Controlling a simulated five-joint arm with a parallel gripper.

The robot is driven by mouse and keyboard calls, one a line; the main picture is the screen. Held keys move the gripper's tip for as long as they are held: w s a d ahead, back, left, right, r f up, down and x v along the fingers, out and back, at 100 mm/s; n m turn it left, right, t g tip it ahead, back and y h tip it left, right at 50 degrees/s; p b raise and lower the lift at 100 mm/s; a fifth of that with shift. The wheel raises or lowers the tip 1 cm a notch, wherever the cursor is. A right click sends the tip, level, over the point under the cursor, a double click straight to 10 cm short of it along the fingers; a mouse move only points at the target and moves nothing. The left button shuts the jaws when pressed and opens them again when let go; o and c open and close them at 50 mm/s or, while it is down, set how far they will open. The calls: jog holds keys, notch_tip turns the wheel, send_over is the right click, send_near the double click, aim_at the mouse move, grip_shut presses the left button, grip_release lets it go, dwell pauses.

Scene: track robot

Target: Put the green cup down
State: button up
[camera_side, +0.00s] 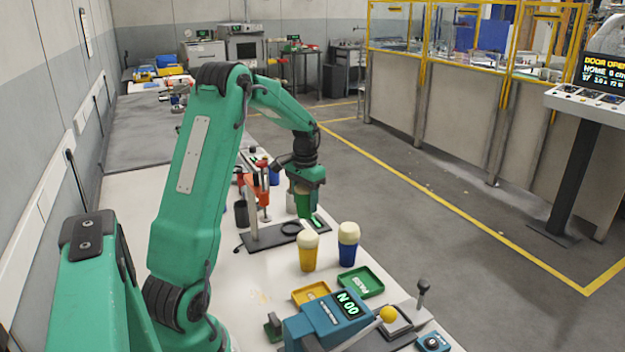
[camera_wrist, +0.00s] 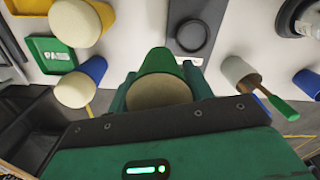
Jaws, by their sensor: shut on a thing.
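The green cup (camera_side: 304,206) is between the jaws of my gripper (camera_side: 304,184) in the side view, upright near the bench's right edge. I cannot tell whether its base touches the bench. In the wrist view the green cup (camera_wrist: 160,62) shows its cream top facing the camera, with the gripper's green fingers (camera_wrist: 158,84) on both sides of it. My gripper is shut on it.
A yellow cup (camera_side: 308,256) and a blue cup (camera_side: 347,252), both cream-topped, stand nearer the camera. By them lie a green PASS tray (camera_side: 374,274), a yellow tray (camera_side: 310,293) and a teal device (camera_side: 318,322). A press stand (camera_side: 270,238) is left of my gripper.

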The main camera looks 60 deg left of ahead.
jog(key=a+f, duration=0.1)
jog(key=a, duration=0.1)
jog(key=s+a+f, duration=0.1)
jog(key=a, duration=0.1)
jog(key=a+f, duration=0.1)
jog(key=a, duration=0.1)
jog(key=shift+s+f, duration=0.35)
jog(key=shift+f, duration=2.05)
jog(key=shift+f, duration=0.15)
jog(key=o, duration=1)
notch_tip(320, 180, up, 12)
jog(key=shift+r, duration=0.2)
